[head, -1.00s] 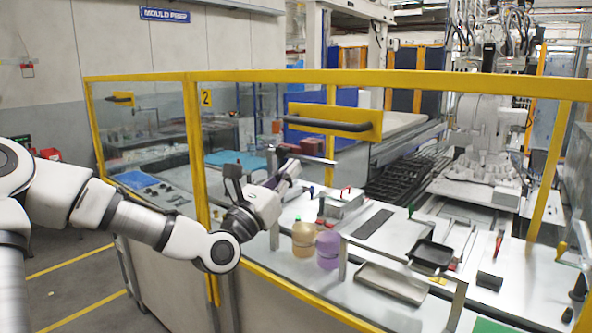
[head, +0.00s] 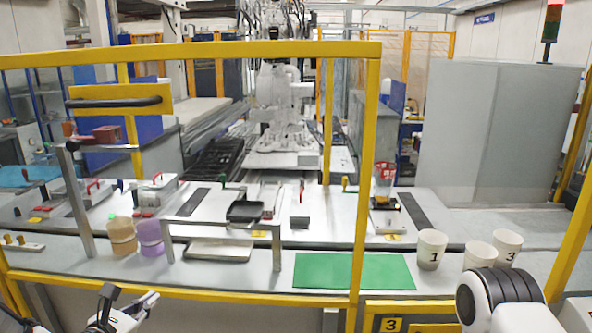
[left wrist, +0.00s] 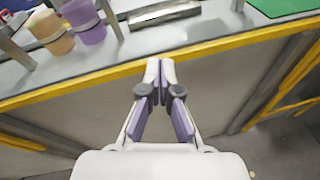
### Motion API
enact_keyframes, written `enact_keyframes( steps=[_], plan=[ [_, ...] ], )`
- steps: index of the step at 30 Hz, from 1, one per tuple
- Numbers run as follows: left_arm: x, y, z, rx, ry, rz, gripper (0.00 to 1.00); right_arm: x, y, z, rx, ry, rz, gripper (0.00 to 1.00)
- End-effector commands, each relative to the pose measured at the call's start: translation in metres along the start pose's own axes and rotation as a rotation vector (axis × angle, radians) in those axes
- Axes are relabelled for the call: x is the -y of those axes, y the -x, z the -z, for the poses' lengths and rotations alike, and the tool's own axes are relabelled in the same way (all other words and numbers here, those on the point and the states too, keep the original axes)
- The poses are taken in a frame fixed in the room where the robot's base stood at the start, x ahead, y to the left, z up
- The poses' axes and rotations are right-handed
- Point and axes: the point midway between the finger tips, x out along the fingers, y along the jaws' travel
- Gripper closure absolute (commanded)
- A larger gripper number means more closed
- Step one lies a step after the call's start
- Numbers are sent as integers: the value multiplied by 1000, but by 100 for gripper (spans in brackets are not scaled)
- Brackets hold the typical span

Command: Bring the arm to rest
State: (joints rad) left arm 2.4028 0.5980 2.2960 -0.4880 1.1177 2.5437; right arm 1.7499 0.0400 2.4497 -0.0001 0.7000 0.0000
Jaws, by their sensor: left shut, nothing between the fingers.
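My left gripper (head: 128,308) shows at the bottom left of the head view, low in front of the yellow-edged bench. In the left wrist view its two fingers (left wrist: 160,75) are together with nothing between them. They point toward the bench's yellow front edge and touch nothing that I can see. Part of my right arm (head: 505,300) shows at the bottom right of the head view; its gripper is out of the picture.
The yellow-framed glass guard (head: 220,48) stands before the bench. An orange jar (head: 122,236), a purple jar (head: 150,238), a metal tray (head: 218,250), a green mat (head: 354,271) and white cups, one of them numbered 1 (head: 431,250), lie along the bench. Grey floor (left wrist: 285,150) is clear below.

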Motion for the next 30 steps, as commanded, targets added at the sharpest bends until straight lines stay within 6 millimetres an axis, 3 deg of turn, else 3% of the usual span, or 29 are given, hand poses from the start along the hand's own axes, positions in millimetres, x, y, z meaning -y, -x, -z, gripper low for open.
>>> enact_keyframes(
  steps=[1, 5, 9, 13, 16, 21, 25, 30],
  plan=[
    [26, 0, 42, -103, -64, 50, 100, 0, -2, 0, 0, 0, 0, 14],
    [88, 20, 142, -351, -320, 216, 100, 0, -4, 0, 0, 0, 0, 14],
    [150, 75, 241, -565, -699, 501, 100, 0, -7, 0, 0, 0, 0, 14],
    [195, 149, 312, -643, -1156, 912, 100, 0, -8, 0, 0, 0, 0, 14],
    [208, 190, 333, -566, -1488, 1218, 100, 0, -8, 0, 0, 0, 0, 14],
    [202, 220, 338, -286, -1916, 1599, 100, 0, -8, 0, 0, 0, 0, 14],
    [202, 226, 340, -72, -2097, 1749, 100, 0, -8, 0, 0, 0, 0, 14],
    [202, 226, 340, 8, -2160, 1783, 100, 0, -8, 0, 0, 0, 0, 14]
  ],
)
